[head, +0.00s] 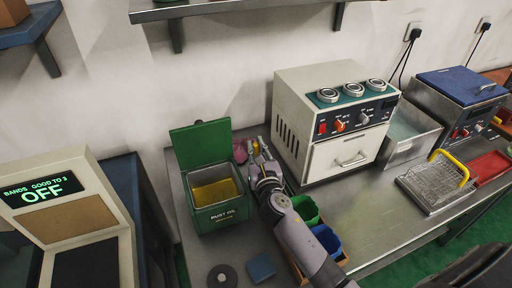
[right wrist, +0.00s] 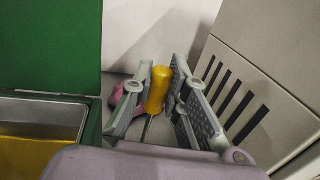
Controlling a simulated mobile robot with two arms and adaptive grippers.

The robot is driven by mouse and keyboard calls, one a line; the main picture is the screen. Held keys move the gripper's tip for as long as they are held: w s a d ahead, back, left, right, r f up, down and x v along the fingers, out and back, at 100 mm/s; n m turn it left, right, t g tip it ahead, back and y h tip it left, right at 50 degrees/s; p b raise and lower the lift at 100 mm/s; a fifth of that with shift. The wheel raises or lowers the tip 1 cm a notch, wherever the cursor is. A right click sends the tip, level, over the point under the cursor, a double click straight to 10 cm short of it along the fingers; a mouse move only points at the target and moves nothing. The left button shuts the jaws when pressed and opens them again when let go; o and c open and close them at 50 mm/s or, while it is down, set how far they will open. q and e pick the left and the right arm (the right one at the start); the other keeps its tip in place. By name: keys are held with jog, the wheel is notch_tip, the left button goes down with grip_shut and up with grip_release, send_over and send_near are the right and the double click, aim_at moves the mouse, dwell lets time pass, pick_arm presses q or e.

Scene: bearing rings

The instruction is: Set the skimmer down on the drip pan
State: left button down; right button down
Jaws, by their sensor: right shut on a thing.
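My right gripper (head: 259,160) is beside the far right corner of the green rust-oil bin, in front of the wall. It is shut on a yellow handle, which I take as the skimmer (right wrist: 158,90); a thin rod runs down from it. The skimmer's lower end is hidden. In the right wrist view my right gripper (right wrist: 162,85) has a finger on each side of the handle. A red tray (head: 490,167) lies at the far right of the bench; I cannot tell if it is the drip pan. My left gripper is not in view.
The green bin (head: 217,217) stands with its lid raised and yellow liquid inside. A cream machine (head: 335,125) stands close right of the gripper. A wire basket (head: 437,180) sits farther right. Green (head: 305,209) and blue (head: 327,241) bins lie beside my arm. A pink object (head: 240,151) is behind.

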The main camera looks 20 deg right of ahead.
jog(key=shift+f, duration=0.45)
dwell(0.3)
jog(key=c, duration=1.5)
grip_release()
notch_tip(320, 180, up, 11)
jog(key=p, duration=1.1)
jog(key=shift+f, duration=0.1)
